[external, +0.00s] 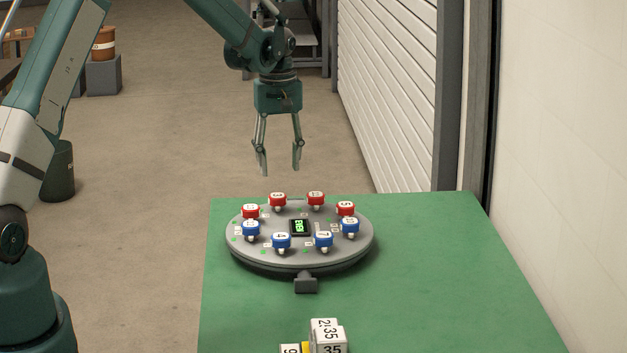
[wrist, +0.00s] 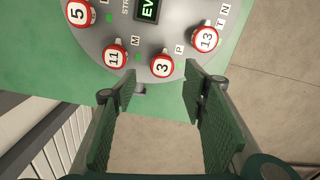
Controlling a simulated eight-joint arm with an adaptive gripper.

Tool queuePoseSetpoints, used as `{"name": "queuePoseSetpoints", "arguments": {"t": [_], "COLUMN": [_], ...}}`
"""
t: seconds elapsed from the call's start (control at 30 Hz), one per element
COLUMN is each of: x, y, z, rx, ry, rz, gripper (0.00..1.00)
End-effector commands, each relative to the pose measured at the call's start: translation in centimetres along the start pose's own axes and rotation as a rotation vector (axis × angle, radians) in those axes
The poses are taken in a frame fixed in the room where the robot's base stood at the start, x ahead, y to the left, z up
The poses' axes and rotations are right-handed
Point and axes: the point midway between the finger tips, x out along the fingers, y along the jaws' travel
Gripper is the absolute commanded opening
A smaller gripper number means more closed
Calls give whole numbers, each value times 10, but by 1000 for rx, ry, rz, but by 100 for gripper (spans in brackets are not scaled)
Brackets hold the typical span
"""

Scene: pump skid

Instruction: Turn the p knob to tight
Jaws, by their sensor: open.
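A round grey panel (external: 300,262) sits on the green table, with red knobs at the back and blue ones at the front. In the wrist view, the letter P stands beside the red-rimmed, white-topped knob numbered 3 (wrist: 162,65). That knob appears to be the back-left red one (external: 278,199) in the external view. The letter M is beside knob 11 (wrist: 115,55). My gripper (external: 281,172) is open and empty, pointing down above and beyond the panel's far edge. Its fingers (wrist: 155,88) are apart from every knob. The knob's tight mark is not readable.
Knob 13 (wrist: 205,38) and knob 11 flank knob 3 closely. A small display (external: 300,227) sits mid-panel. Numbered white blocks (external: 327,335) lie at the table's front. The green table (external: 460,270) is clear on the right. A shutter (external: 390,80) stands behind right.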

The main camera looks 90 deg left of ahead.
Motion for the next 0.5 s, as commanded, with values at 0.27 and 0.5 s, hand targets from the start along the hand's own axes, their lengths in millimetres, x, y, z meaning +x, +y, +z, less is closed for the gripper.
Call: {"name": "queuePoseSetpoints", "arguments": {"t": [0.27,0.5], "x": [5,6], "y": [-4,-4], "z": [-8,-8], "rx": [-19,-18], "ry": [-5,-5], "rz": [-5,-5], "gripper": [43,43]}}
